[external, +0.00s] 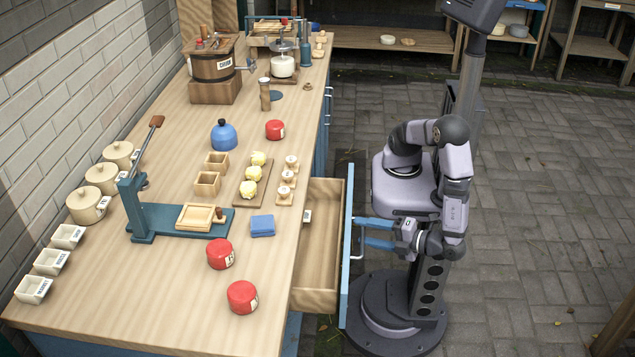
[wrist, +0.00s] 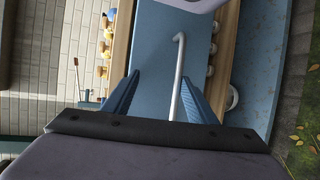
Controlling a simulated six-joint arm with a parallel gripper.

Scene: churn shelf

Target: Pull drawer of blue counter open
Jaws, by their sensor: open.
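The blue counter (external: 322,150) has a wooden top, and one drawer (external: 322,238) stands pulled out from its front. A small white labelled item lies in the drawer near the counter. My gripper (external: 364,232) has blue fingers and is at the handle.
On the counter top are red pots (external: 242,297), a blue cloth block (external: 262,226), a teal press (external: 150,215), a churn (external: 215,72) and several jars. Paved floor (external: 550,200) lies clear to the right.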

